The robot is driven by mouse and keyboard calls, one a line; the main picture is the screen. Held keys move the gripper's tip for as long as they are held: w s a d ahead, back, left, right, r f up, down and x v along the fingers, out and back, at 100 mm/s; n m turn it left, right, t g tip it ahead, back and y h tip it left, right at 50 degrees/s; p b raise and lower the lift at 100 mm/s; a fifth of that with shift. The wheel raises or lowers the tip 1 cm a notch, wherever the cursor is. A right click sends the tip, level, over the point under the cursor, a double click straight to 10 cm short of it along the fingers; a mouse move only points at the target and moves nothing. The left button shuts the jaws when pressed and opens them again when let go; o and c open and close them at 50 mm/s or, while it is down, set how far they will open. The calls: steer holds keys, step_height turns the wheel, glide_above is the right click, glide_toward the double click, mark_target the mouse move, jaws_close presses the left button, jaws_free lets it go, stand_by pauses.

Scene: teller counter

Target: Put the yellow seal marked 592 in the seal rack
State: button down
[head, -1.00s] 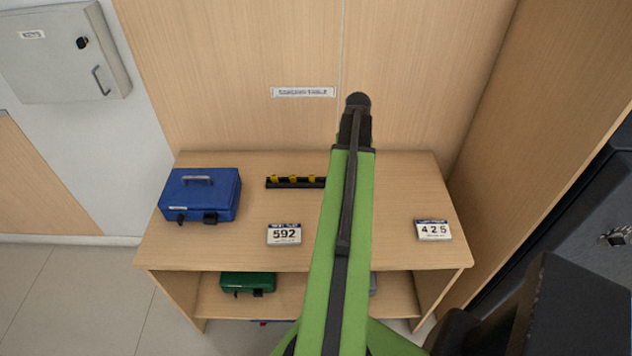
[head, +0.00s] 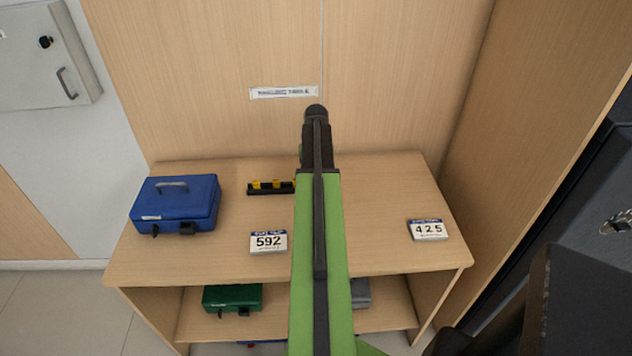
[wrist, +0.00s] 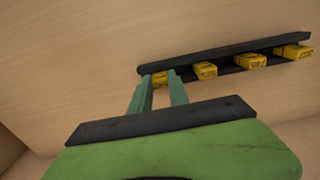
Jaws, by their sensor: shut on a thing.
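The seal rack is a dark narrow bar with yellow seals in it. It lies at the back of the counter in the head view (head: 258,190), its right part hidden by my arm, and shows fully in the wrist view (wrist: 225,61). My gripper (wrist: 159,80) is at the rack's left end in the wrist view, shut on a yellow seal (wrist: 160,77) between its fingers. The seal's marking is not readable, and I cannot tell whether it is seated in the rack. Several other yellow seals (wrist: 205,70) stand along the rack. My fingertips are hidden in the head view.
A white card reading 592 (head: 268,242) and another reading 425 (head: 428,230) are on the wooden counter (head: 390,190). A blue cash box (head: 178,203) stands at the left. A green box (head: 232,297) sits on the shelf below. The wooden wall rises directly behind.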

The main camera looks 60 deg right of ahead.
steer(key=c, duration=1.7)
jaws_free()
steer(key=shift+f, duration=0.1)
steer(key=o, duration=0.4)
steer(key=shift+o, duration=0.2)
step_height(320, 180, up, 12)
steer(key=p, duration=1.2)
steer(key=shift+r, duration=0.25)
